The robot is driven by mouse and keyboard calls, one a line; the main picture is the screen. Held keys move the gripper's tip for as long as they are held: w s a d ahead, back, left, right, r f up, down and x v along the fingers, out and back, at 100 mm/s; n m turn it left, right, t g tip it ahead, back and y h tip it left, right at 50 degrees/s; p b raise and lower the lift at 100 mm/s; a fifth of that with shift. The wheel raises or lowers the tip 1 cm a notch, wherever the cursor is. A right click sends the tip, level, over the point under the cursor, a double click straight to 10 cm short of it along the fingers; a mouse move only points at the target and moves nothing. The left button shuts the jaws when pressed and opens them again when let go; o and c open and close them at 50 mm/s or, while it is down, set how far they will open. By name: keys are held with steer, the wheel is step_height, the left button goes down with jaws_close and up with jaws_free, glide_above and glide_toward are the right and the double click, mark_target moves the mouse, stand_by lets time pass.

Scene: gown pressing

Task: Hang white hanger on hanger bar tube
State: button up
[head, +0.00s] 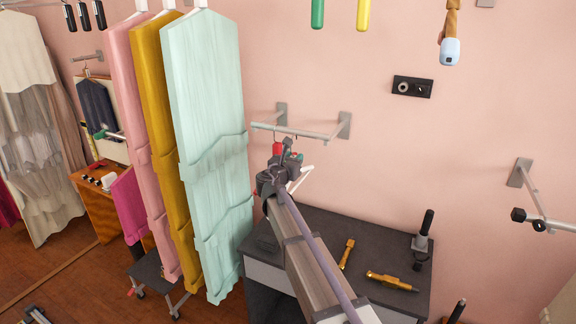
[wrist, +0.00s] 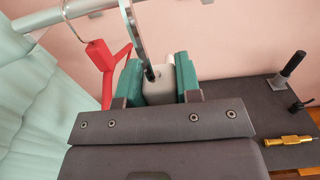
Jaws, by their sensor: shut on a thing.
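My gripper (head: 284,162) is shut on the white hanger (head: 300,179), just below and in front of the hanger bar tube (head: 290,130) on the pink wall. In the wrist view, the teal fingers (wrist: 158,80) clamp the white hanger's neck (wrist: 158,88) from both sides. A grey metal strip, seemingly its hook (wrist: 137,35), rises from the neck and leaves the top of the picture near the bar tube (wrist: 75,9). I cannot tell whether it is over the tube. My gripper hides most of the hanger's body.
A red hanger (wrist: 100,55) hangs on the tube just left of the white one; it also shows in the head view (head: 277,149). A mint gown (head: 208,130) hangs close at left. A dark table (head: 330,232) with brass tools stands below.

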steer(key=x, duration=1.3)
steer(key=shift+w+d, duration=0.1)
steer(key=shift+w, duration=0.1)
steer(key=shift+s+f+b, duration=0.2)
steer(key=shift+f+b, duration=1.1)
steer(key=shift+b, duration=0.05)
steer(key=shift+f, duration=0.25)
steer(key=o, duration=1.1)
steer(key=shift+v, duration=1.55)
